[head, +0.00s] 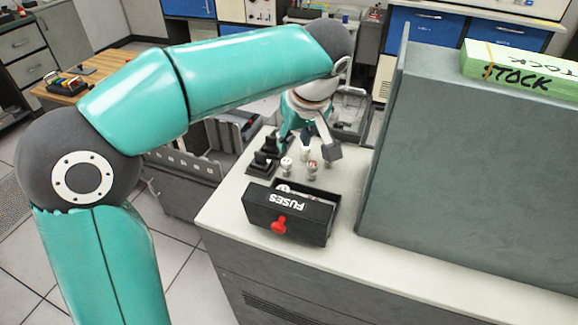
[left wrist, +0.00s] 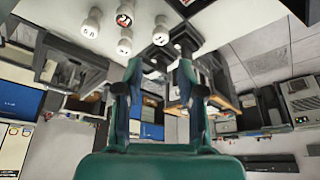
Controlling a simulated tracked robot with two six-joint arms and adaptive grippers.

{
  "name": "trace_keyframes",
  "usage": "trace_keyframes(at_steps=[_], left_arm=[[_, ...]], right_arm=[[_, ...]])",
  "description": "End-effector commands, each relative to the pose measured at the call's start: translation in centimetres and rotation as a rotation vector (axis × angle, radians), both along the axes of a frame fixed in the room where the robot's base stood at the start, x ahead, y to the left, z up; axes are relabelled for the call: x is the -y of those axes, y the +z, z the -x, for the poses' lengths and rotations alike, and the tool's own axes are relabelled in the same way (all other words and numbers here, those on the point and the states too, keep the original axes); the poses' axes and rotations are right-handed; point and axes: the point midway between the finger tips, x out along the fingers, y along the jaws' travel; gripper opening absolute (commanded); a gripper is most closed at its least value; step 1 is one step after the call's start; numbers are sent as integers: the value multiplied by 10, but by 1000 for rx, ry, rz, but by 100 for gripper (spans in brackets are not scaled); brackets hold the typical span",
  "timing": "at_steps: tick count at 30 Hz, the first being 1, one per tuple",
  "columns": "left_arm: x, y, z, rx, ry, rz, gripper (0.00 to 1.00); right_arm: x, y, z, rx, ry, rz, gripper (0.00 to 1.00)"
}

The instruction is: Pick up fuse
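Several small white fuses stand on the pale counter top in the head view, one at the left (head: 287,166) and one with a red mark (head: 312,170). In the left wrist view the fuses show at the upper left, including a red-marked one (left wrist: 125,16) and one nearest the fingers (left wrist: 161,31). My left gripper (head: 308,142) is just behind and above them, its fingers spread with nothing seen between them. The gap also shows in the left wrist view (left wrist: 160,72). My right gripper is in neither view.
A black drawer box marked FUSES (head: 268,210), with a red knob, stands in front of the fuses. Black holders (head: 263,162) stand to their left. A grey sloped cabinet (head: 465,175) rises at the right, with a green STOCK pack (head: 515,72) on top.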

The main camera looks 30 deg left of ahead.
Motion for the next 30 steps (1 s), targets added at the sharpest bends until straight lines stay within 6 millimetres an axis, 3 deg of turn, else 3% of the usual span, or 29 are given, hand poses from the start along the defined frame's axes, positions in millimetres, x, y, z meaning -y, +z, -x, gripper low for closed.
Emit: trace_keyframes(at_steps=[3, 7, 16, 24, 30], left_arm=[[-8, -24, -6, -5, 0, -1, 39], [-14, -43, -10, -3, -1, -1, 39], [-21, -60, -15, -2, -2, 0, 39], [-33, -94, -22, -3, -3, 0, 39], [-35, -101, -24, 0, -5, 2, 39]], right_arm=[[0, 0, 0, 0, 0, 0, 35], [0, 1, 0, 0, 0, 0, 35], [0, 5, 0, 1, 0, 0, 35], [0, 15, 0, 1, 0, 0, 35], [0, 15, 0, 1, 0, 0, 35]])
